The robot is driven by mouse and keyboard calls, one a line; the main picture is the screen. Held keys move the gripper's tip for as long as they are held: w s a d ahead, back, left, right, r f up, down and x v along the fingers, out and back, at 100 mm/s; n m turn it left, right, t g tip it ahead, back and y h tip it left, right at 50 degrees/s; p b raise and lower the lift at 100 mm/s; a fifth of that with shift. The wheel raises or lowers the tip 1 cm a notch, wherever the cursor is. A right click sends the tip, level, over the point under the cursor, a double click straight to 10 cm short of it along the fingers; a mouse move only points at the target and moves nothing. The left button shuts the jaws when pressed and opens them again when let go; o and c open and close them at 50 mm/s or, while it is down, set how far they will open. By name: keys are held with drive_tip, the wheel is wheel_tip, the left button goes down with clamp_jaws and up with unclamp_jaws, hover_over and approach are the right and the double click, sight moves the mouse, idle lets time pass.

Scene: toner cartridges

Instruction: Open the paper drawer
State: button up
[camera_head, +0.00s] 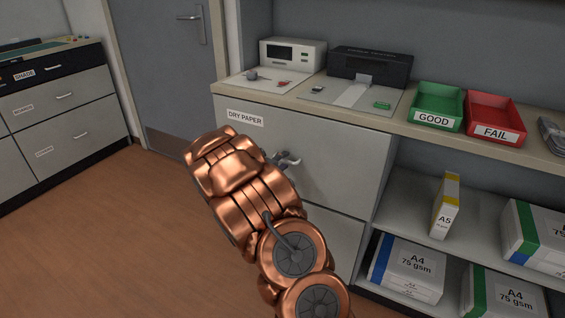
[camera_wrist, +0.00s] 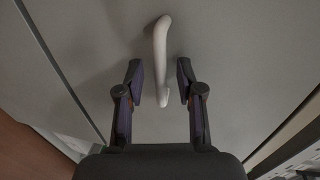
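The paper drawer (camera_head: 322,161) is a grey front labelled "DRY PAPER" under the counter, and it looks closed. In the wrist view its front (camera_wrist: 240,60) fills most of the picture. Its pale bar handle (camera_wrist: 161,60) stands out from the front, its lower end between my fingertips. My gripper (camera_wrist: 160,85) is open, one finger on each side of the handle, with a visible gap on both sides. In the head view my copper arm hides much of the drawer's left part, and only a bit of the handle (camera_head: 289,159) shows beside my wrist.
A second drawer front (camera_head: 335,240) lies below. The counter above carries a white device (camera_head: 292,54), a black device (camera_head: 370,66), a green GOOD tray (camera_head: 437,104) and a red FAIL tray (camera_head: 494,115). Shelves with paper packs (camera_head: 407,266) stand right. The brown floor (camera_head: 110,230) at left is clear.

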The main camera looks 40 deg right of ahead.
clamp_jaws()
idle(0.6)
